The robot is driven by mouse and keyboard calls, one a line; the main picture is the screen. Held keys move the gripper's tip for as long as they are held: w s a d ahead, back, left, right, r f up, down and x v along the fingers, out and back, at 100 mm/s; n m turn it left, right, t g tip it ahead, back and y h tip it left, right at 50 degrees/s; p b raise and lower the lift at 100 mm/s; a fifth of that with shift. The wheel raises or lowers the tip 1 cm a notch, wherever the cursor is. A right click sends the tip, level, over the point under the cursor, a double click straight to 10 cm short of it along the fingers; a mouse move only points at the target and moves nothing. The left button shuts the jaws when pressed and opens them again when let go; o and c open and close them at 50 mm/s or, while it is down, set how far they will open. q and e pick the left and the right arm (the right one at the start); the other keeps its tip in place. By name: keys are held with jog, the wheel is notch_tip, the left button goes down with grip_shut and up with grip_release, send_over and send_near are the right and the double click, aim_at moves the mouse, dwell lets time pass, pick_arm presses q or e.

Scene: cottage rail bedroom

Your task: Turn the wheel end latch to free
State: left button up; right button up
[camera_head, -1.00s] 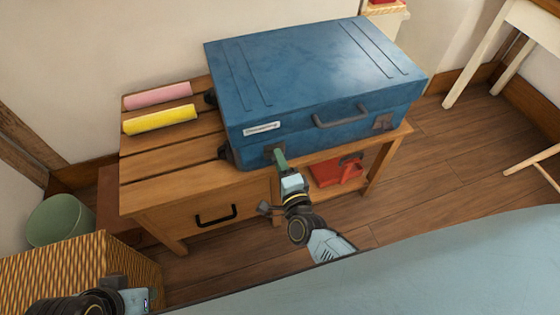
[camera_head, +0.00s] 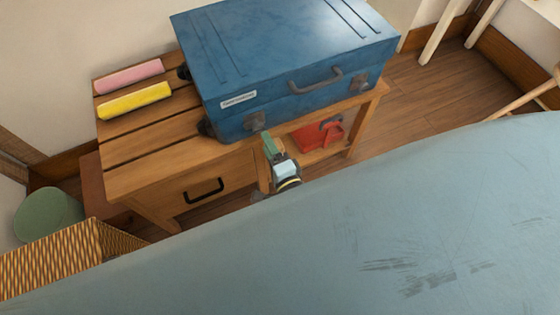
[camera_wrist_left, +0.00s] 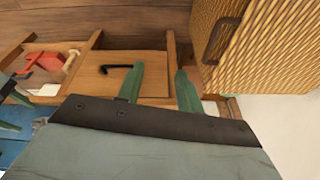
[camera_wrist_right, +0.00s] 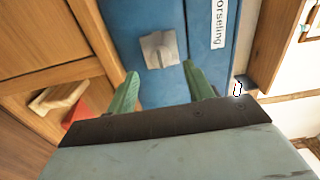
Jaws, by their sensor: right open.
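A blue suitcase (camera_head: 290,60) lies on a slatted wooden bench (camera_head: 150,150), with dark wheels (camera_head: 206,128) at its left end. The wheel end latch (camera_head: 254,122) is a grey metal piece on the front face, near the white label (camera_head: 238,99). It also shows in the right wrist view (camera_wrist_right: 158,48), just beyond my fingers. My right gripper (camera_head: 268,145) is open and empty, in front of and just below the latch, apparently apart from it. My left gripper (camera_wrist_left: 158,86) is outside the head view; its green fingers stand apart and empty in the left wrist view.
A second latch (camera_head: 360,82) and a handle (camera_head: 315,80) are on the suitcase front. Pink and yellow rolls (camera_head: 135,100) lie on the bench. A red item (camera_head: 318,135) is on the shelf below. A woven basket (camera_head: 50,262) and green bin (camera_head: 48,214) stand at left.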

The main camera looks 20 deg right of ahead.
pick_arm(q)
jog(key=f, duration=0.2)
jog(key=a+f+p, duration=0.1)
jog(key=f, duration=0.1)
jog(key=shift+w+a, duration=0.1)
jog(key=shift+w, duration=0.1)
pick_arm(e)
jog(key=s, duration=0.8)
jog(key=shift+d, duration=0.15)
